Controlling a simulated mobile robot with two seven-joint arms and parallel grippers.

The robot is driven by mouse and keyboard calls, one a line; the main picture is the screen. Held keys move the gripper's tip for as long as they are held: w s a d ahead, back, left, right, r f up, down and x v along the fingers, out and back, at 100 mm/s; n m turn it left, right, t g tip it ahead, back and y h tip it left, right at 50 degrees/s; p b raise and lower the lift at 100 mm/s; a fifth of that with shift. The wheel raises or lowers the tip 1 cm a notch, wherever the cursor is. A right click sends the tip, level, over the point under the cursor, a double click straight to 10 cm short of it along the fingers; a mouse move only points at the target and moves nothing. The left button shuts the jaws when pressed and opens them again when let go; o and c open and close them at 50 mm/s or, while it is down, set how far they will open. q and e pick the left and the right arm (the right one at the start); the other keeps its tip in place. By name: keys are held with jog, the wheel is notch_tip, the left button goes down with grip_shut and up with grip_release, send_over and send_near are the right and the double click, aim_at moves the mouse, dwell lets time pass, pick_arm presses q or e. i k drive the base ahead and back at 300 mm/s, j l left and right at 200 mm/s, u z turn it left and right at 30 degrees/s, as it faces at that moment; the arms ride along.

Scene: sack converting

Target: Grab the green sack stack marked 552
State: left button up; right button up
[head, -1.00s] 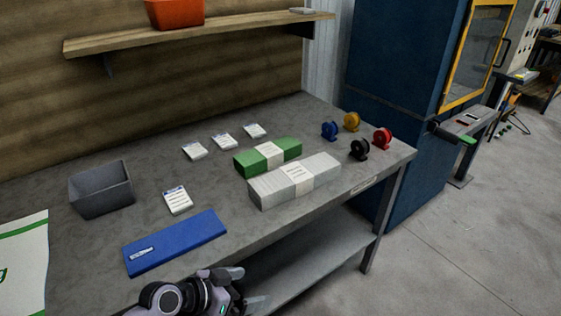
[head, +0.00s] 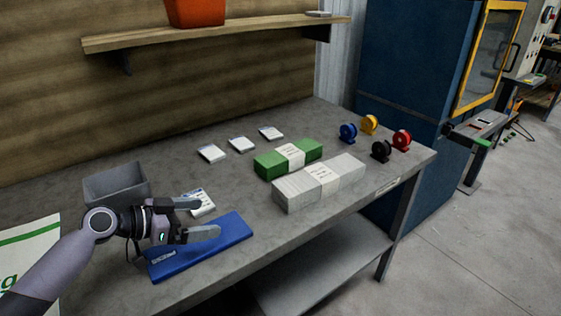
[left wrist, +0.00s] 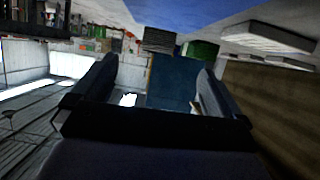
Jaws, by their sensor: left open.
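The green sack stack (head: 271,166) with a white paper band lies on the workbench (head: 330,133) in the head view; the number on its band is too small to read. A grey-white banded stack (head: 345,172) lies just in front of it. My left gripper (head: 210,217) is open and empty, above the blue folder, to the left of and nearer than the green stack. In the left wrist view, which looks upside down, the green stack (left wrist: 200,48) and the grey stack (left wrist: 160,38) show beyond the open fingers (left wrist: 157,68). My right gripper is out of view.
A blue folder (head: 228,237), a grey bin (head: 115,184) and several white label pads (head: 241,144) lie on the bench. Several coloured tape rolls (head: 370,125) stand at the right end. A wooden shelf (head: 220,35) with an orange bin (head: 195,11) is above.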

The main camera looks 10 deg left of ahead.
aim_at(289, 157)
jog(key=i+l, duration=0.2)
jog(key=i, duration=0.25)
jog(key=i+l, duration=0.2)
jog(key=i, duration=0.3)
